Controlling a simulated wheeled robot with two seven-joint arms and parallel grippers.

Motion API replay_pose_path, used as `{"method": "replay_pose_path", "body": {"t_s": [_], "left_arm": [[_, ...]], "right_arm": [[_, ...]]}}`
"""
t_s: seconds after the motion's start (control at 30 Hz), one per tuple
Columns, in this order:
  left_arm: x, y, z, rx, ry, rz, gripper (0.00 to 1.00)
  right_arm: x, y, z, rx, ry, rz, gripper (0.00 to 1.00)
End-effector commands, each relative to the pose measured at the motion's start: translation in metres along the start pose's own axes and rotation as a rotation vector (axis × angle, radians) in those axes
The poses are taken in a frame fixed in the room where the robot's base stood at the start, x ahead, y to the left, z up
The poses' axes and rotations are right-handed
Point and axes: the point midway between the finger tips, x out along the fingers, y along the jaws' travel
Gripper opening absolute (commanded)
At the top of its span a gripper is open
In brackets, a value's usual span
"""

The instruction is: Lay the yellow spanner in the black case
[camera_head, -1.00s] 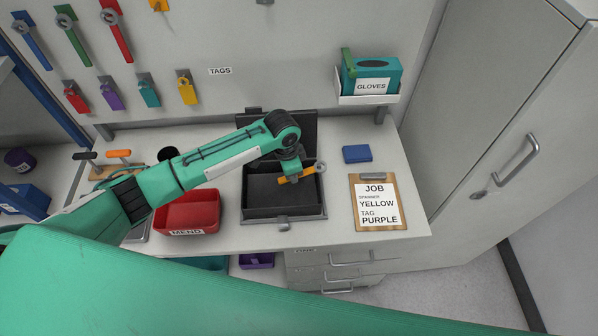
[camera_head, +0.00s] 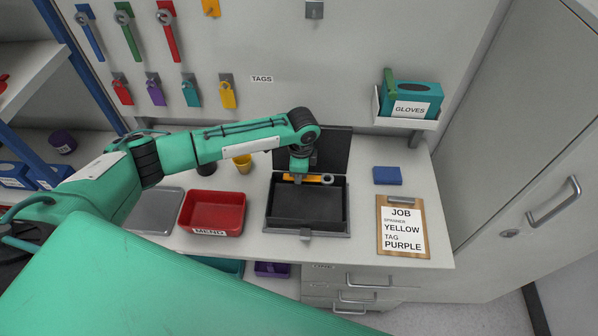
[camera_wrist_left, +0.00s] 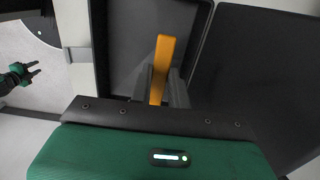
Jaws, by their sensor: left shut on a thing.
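The black case (camera_head: 308,233) stands open on the bench, its lid (camera_head: 331,150) raised at the back. My left gripper (camera_head: 298,179) is shut on the yellow spanner (camera_head: 318,180) and holds it lengthwise along the back wall of the case. In the left wrist view the spanner (camera_wrist_left: 165,52) sticks out from between the fingers (camera_wrist_left: 160,88) over the case's dark interior. I cannot tell whether it touches the case floor. My right gripper (camera_wrist_left: 22,73) shows small at the left edge of the left wrist view, fingers apart and empty.
A red bin (camera_head: 213,233) and a grey tray (camera_head: 157,210) stand left of the case, with a yellow cup (camera_head: 242,163) behind. A blue block (camera_head: 387,175) and a job clipboard (camera_head: 404,252) lie right. The purple tag (camera_head: 155,94) hangs on the wall.

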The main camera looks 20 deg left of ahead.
Motion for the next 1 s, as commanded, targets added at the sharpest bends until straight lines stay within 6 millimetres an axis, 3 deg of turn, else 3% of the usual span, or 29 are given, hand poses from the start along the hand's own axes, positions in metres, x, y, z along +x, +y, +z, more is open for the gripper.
{"method": "replay_pose_path", "body": {"t_s": [0.4, 1.0], "left_arm": [[0.035, 0.000, -0.002, 0.000, 0.001, -0.002, 0.02], [0.081, 0.000, -0.004, 0.000, 0.001, 0.000, 0.02]], "right_arm": [[0.038, -0.002, 0.005, 0.001, -0.002, -0.001, 0.36], [0.056, -0.005, 0.007, 0.002, -0.003, -0.004, 0.36]]}}
